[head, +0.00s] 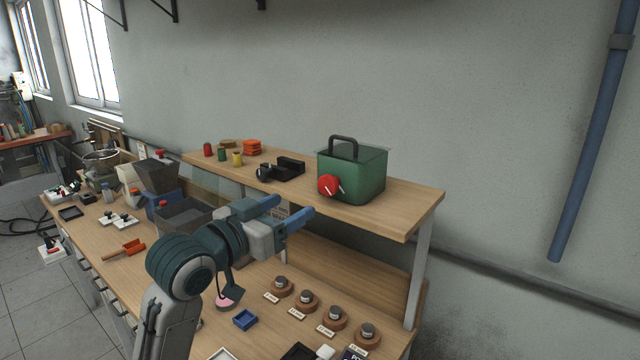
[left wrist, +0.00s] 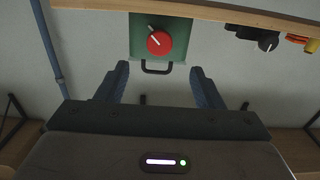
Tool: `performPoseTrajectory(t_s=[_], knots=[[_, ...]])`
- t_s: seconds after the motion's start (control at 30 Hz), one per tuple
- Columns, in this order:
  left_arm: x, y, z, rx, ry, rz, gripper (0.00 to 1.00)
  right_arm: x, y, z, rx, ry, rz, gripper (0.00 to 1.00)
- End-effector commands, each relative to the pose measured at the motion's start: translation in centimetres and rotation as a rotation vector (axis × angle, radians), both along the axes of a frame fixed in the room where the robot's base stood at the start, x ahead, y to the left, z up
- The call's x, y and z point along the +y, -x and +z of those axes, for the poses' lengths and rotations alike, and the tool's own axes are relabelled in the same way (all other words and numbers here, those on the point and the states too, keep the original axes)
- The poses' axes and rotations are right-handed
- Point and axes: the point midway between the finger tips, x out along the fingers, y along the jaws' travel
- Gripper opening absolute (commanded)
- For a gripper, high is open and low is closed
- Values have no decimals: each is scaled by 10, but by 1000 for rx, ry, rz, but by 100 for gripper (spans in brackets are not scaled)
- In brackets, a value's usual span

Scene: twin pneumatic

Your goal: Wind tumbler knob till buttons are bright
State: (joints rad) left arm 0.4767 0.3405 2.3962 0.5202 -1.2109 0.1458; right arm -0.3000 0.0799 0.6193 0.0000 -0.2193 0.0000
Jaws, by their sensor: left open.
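The tumbler is a green box (head: 365,185) with a black handle on top, on the raised wooden shelf. Its red knob (head: 328,184) with a white pointer line is on the front face; both show upside down in the left wrist view, the knob (left wrist: 159,42) ahead of the fingers and the green box (left wrist: 178,24) behind it. My left gripper (head: 295,205) is open and empty, its blue fingers pointing towards the tumbler, short of the knob. In the wrist view the gap between the fingers (left wrist: 159,68) is roughly lined up with the knob. I cannot make out buttons inside the tumbler. My right gripper is out of view.
The wooden shelf (head: 415,199) also holds a black device (head: 285,169) and small coloured spools left of the tumbler. Grey bins stand further left.

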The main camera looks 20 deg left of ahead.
Motion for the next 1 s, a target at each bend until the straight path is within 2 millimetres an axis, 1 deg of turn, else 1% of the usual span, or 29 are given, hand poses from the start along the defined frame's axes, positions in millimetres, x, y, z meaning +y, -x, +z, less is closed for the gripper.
performPoseTrajectory(t_s=[0.17, 0.4, 0.53, 0.7, 0.97, 1.0], knots=[[-10, -23, 3, 3, 6, -2, 61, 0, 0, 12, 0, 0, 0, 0], [-24, -64, 3, 4, 4, -2, 61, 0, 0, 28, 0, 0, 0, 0], [-30, -81, 3, 1, 1, 0, 61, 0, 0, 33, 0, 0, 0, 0], [-34, -91, 1, -1, -2, 0, 61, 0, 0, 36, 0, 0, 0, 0], [-34, -93, 0, -1, -3, 0, 61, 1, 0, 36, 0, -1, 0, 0], [-34, -93, 0, -1, -3, 0, 59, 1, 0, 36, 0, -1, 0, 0]])
